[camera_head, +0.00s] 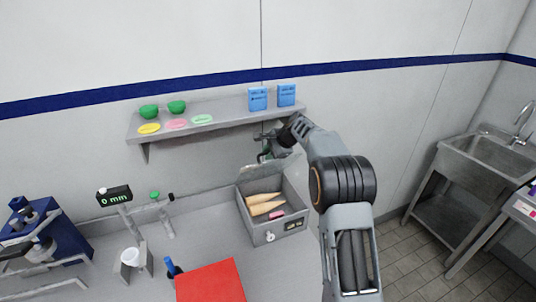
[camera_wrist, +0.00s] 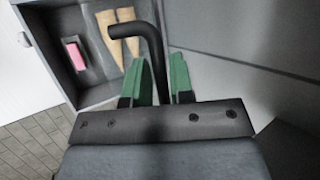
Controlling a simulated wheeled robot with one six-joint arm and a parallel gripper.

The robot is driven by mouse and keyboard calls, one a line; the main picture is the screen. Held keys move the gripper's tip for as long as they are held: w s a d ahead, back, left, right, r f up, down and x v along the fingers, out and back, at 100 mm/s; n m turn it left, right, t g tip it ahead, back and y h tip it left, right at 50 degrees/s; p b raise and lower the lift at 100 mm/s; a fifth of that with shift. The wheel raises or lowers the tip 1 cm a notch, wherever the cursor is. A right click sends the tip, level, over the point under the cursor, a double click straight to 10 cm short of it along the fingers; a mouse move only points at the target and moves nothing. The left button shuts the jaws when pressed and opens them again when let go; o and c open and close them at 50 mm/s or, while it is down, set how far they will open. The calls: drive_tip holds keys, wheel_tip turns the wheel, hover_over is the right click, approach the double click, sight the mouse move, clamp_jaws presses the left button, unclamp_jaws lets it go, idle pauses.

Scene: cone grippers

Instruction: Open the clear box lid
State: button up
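The grey box (camera_head: 258,232) stands on the counter, with tan cones (camera_head: 264,204) and a pink block (camera_head: 277,214) inside. Its clear lid (camera_head: 255,166) is hard to make out; it appears tilted up at the box's back edge, beneath my gripper (camera_head: 268,152). In the wrist view, the black bent handle (camera_wrist: 150,50) runs down between the green fingers of my gripper (camera_wrist: 162,82), which look shut on it. The box interior (camera_wrist: 85,30), the cones (camera_wrist: 118,35) and the pink block (camera_wrist: 75,55) show at upper left. The handle's lower end is hidden by the gripper.
A wall shelf (camera_head: 220,118) with green bowls, coloured discs and blue packets (camera_head: 258,98) is close above my gripper. A red board (camera_head: 210,282), a bottle (camera_head: 166,222) and a display stand (camera_head: 114,196) are left of the box. A sink (camera_head: 487,150) stands far right.

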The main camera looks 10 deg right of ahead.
drive_tip(key=b+v, duration=0.2)
drive_tip(key=v, duration=1.1)
drive_tip(key=shift+s+b, duration=0.15)
drive_tip(key=shift+b, duration=0.15)
drive_tip(key=shift+r, duration=0.15)
drive_tip(key=shift+c, duration=0.4)
